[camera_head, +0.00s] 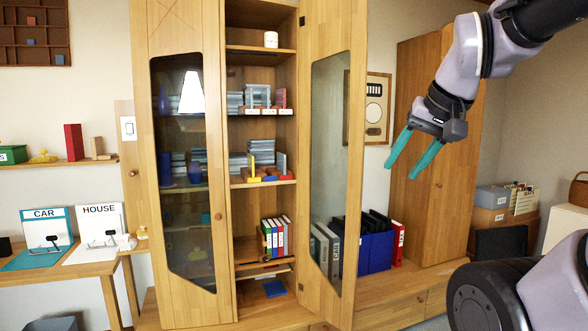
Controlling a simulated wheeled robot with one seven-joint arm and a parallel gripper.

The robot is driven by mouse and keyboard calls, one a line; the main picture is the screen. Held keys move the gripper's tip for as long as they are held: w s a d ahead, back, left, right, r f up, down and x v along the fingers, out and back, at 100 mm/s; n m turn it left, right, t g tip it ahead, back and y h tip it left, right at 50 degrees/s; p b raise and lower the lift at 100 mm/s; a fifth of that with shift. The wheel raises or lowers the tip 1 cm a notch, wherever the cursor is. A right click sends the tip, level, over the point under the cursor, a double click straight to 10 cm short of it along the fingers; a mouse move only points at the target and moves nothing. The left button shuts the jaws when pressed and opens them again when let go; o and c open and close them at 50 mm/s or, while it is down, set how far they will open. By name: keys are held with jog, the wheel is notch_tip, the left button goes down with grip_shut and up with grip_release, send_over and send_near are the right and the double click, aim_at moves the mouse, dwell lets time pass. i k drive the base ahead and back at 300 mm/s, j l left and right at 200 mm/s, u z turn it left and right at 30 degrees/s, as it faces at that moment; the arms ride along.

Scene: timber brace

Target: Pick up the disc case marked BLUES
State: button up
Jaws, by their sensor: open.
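My gripper (400,172) is open and empty, with two green fingers pointing down and left. It hangs at the right, in front of the wall and the tall wooden cupboard, well apart from the shelves. No marking BLUES can be read in the head view. Stacks of thin, flat grey cases lie on the upper shelf (235,102) and on the middle shelf (238,164) of the open cabinet. Beside the upper stack a small rack (258,97) stands with white labels under it, too small to read. I cannot tell which case is the BLUES one.
The cabinet's right glass door (330,150) stands open between my gripper and the shelves. Its left door (185,170) covers part of the inside. Coloured binders (275,238) stand on a lower shelf, a white mug (271,39) on top. Blue boxes (377,252) stand right of the door.

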aim_at(281, 157)
jog(key=i+j, duration=0.55)
jog(key=j, duration=0.15)
jog(key=i+u, duration=0.25)
jog(key=i, duration=0.55)
jog(key=i+l+u, duration=0.2)
jog(key=i, duration=0.55)
